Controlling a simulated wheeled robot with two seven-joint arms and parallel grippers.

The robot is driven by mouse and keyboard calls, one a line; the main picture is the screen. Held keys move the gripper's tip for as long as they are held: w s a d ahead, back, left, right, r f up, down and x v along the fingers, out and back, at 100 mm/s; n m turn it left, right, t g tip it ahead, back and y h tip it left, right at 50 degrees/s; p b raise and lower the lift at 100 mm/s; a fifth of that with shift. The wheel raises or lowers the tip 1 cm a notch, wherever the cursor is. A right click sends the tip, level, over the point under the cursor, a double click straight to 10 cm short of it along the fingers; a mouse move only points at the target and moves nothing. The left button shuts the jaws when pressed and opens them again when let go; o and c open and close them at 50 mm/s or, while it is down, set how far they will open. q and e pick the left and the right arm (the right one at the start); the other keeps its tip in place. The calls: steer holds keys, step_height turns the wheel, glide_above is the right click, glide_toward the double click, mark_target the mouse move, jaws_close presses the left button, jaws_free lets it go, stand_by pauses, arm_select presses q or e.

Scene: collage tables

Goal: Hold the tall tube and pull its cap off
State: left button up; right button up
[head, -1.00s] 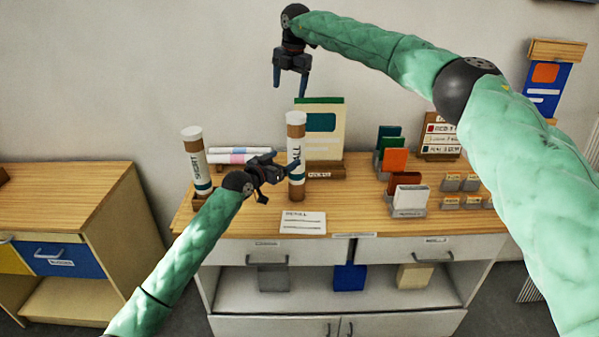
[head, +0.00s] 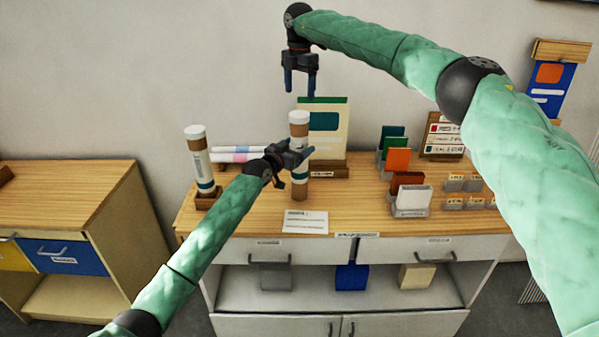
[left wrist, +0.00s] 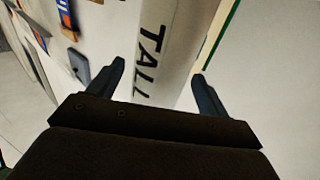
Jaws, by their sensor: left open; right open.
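The tall tube (head: 299,133) stands upright on the wooden tabletop, white with a brown band below its white cap (head: 299,116). My left gripper (head: 298,160) is open at the tube's middle and hides part of it. In the left wrist view the tube (left wrist: 160,50), lettered TALL, lies between the two spread fingers (left wrist: 158,76), with a gap visible on each side. My right gripper (head: 300,90) is open and empty, pointing down above the cap and apart from it.
A second capped tube (head: 199,158) stands in a wooden base to the left, near rolled papers (head: 238,152). A green-edged board (head: 337,140) stands close behind the tall tube. A white card (head: 305,222) lies in front. Colored card holders (head: 397,160) stand to the right.

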arm_select(q)
steer(key=shift+w+d, duration=0.25)
steer(key=shift+w, duration=0.05)
